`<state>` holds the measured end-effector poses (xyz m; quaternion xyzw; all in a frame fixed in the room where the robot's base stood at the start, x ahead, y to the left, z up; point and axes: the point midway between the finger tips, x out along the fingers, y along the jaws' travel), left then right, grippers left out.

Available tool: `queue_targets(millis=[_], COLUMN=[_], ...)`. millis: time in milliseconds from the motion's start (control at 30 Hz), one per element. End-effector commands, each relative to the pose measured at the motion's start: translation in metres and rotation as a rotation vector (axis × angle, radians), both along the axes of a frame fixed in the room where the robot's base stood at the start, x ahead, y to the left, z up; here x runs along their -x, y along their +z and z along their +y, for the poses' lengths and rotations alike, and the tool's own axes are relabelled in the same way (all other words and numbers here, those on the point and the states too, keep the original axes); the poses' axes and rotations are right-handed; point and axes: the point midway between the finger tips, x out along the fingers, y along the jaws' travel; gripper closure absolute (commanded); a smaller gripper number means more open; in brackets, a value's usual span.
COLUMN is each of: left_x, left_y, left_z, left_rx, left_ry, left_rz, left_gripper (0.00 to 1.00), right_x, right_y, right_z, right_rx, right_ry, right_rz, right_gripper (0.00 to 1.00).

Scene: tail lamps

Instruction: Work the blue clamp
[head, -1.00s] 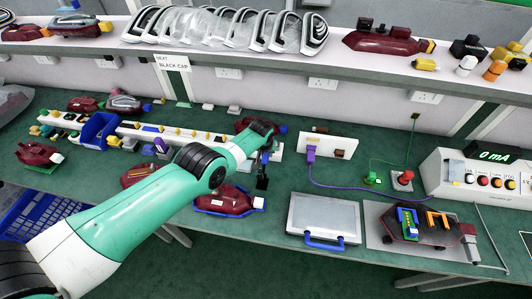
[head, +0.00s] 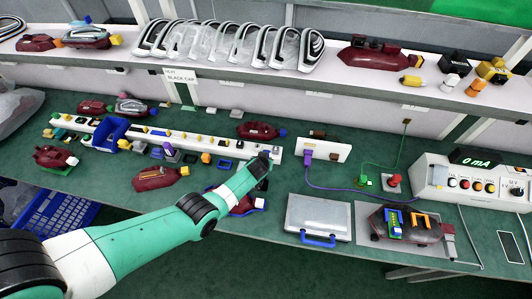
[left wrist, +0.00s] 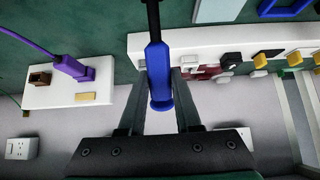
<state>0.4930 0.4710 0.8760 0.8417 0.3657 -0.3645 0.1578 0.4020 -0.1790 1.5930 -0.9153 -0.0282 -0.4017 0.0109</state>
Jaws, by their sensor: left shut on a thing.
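A blue handle (left wrist: 158,75) on a black rod shows in the left wrist view; it looks like the blue clamp's handle. It stands between the fingers of my left gripper (left wrist: 158,110), which is shut on it. In the head view my left gripper (head: 264,160) is by the right end of the long white rail (head: 225,145). The blue handle is hidden there by the arm, and the rod's far end is out of the wrist view. My right gripper is in neither view.
A white panel (head: 335,149) with a purple plug (head: 307,155) stands right of the gripper. A dark red lamp (head: 243,205) lies partly behind the arm. Another red lamp (head: 258,129) lies behind the rail.

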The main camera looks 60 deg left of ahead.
Motion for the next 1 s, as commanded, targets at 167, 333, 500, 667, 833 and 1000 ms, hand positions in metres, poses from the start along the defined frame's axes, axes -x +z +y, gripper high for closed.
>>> queue_targets(millis=[167, 333, 500, 667, 833, 1000], left_x=[0.006, 0.009, 0.012, 0.013, 0.013, 0.013], left_y=[0.0, 0.002, 0.006, 0.009, 0.009, 0.009], left_z=[-0.007, -0.012, -0.014, -0.014, -0.014, -0.014], left_rx=[-0.087, -0.147, -0.179, -0.188, -0.188, -0.188], left_ry=[-0.003, -0.004, -0.002, -0.002, -0.001, -0.001], left_rz=[-0.081, -0.137, -0.169, -0.178, -0.178, -0.178], left_gripper=[1.0, 1.0, 1.0, 1.0, 1.0, 0.63], right_x=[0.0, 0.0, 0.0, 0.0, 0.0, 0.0], right_y=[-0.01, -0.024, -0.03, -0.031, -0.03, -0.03], right_z=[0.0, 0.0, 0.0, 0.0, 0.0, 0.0], right_rx=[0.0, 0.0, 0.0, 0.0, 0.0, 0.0], right_ry=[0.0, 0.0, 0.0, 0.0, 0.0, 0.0], right_rz=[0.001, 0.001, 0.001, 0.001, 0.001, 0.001], right_gripper=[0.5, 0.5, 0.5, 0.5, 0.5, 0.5])
